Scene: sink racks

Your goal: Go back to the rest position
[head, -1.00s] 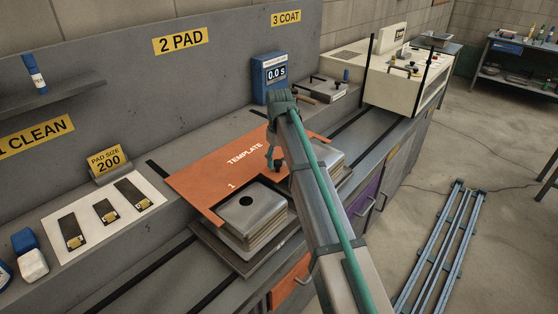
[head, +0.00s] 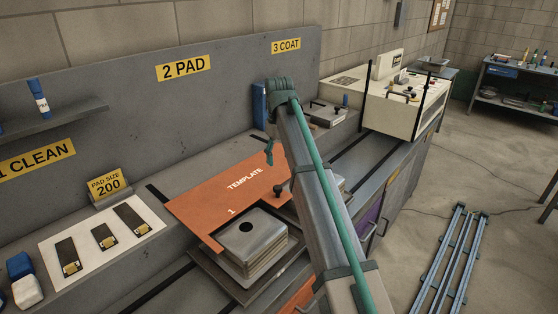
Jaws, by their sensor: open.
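My arm rises from the lower right of the head view and bends at its top, in front of the counter. A small teal end part, which looks like my gripper (head: 269,151), hangs beside the arm above the orange template. It is small and partly hidden behind the arm; it looks open, and I see nothing held in it. It is apart from the orange template plate (head: 205,200) and its dark knob (head: 278,189), which stands clear below it.
A stack of metal sinks (head: 250,240) lies under the template's near edge. A white sheet (head: 75,232) with several dark pads lies left. A blue timer (head: 259,105) is partly behind my arm. A cream machine (head: 385,95) stands at the back right. A blue frame (head: 455,255) lies on the floor.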

